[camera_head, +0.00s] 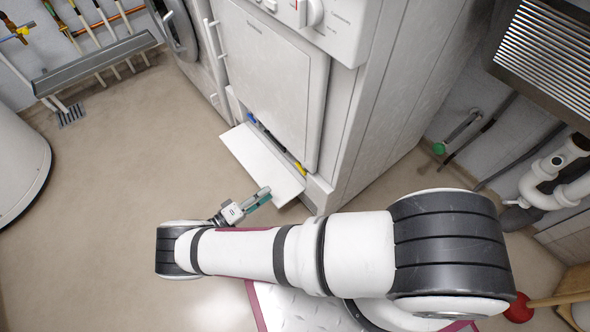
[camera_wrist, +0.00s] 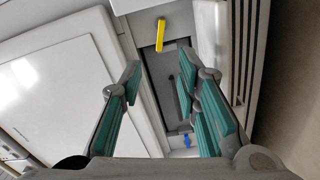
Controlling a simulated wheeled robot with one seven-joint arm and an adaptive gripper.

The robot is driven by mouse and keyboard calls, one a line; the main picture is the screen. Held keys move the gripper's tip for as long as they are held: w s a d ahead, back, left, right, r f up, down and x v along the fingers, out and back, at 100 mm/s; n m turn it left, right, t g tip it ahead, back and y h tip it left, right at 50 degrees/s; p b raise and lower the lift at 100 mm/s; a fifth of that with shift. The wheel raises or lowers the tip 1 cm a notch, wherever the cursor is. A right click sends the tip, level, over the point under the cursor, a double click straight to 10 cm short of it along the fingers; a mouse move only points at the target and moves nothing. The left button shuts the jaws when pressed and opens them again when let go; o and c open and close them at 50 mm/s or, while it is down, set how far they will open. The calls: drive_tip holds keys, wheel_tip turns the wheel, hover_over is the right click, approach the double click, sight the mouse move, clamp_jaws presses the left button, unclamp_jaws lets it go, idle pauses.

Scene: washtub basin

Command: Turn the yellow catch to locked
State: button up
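The yellow catch (camera_head: 300,168) sits at the right end of a low opening at the foot of the white machine. In the wrist view the yellow catch (camera_wrist: 160,34) is a short bar standing nearly upright in the picture, slightly tilted, at the top of the recess. My gripper (camera_head: 263,197) is over the near edge of the lowered flap, apart from the catch. In the wrist view my gripper (camera_wrist: 160,68) is open, with teal-padded fingers apart and nothing between them. The yellow catch shows beyond the fingertips, between them. No lock marking is legible.
A blue catch (camera_head: 251,118) is at the opening's left end; it also shows in the wrist view (camera_wrist: 187,140). The white flap (camera_head: 255,160) is folded down before the opening. The machine's door (camera_head: 265,75) is above. Clear floor (camera_head: 130,150) lies left.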

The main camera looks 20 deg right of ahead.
drive_tip(key=m, duration=0.1)
drive_tip(key=b, duration=0.1)
approach(302, 168)
drive_tip(key=x, duration=0.7)
drive_tip(key=shift+w+d+f, duration=0.15)
drive_tip(key=shift+w+f, duration=0.1)
drive_tip(key=shift+f, duration=0.05)
clamp_jaws()
